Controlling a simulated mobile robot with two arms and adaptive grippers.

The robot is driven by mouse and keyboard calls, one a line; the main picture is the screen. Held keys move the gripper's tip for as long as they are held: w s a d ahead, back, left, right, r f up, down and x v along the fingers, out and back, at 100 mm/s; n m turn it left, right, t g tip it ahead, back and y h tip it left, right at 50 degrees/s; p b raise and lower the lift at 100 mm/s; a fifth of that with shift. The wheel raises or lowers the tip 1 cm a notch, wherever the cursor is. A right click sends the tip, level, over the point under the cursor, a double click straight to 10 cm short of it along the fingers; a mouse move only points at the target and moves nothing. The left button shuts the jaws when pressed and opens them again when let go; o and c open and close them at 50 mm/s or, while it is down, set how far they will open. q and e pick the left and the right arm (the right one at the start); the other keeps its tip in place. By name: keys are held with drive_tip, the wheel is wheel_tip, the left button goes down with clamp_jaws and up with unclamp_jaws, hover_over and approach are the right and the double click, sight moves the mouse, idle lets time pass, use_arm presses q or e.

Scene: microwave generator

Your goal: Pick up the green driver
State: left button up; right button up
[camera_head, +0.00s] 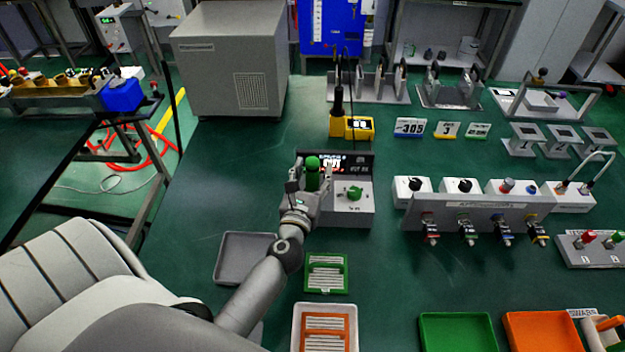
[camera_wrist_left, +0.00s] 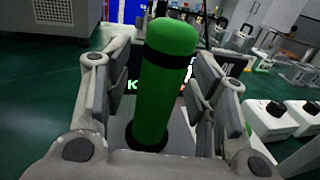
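The green driver (camera_wrist_left: 165,85) stands upright with a rounded top and a black ring below it. In the head view its top (camera_head: 312,163) shows at the left part of a grey box with a dark display (camera_head: 345,160). My left gripper (camera_head: 312,180) is at the driver, with one finger on each side of it. In the left wrist view the gripper (camera_wrist_left: 163,90) looks open around the driver, with a narrow gap showing on the left side. My right gripper is not in view.
A green knob (camera_head: 354,193) sits on the box right of the gripper. A yellow-based black tool (camera_head: 338,120) stands behind. A rack of connectors (camera_head: 475,212) is to the right. A grey tray (camera_head: 228,270) and a green tray (camera_head: 327,289) lie in front.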

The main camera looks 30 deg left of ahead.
use_arm(q)
drive_tip(key=c, duration=1)
clamp_jaws()
drive_tip(key=shift+r, duration=0.1)
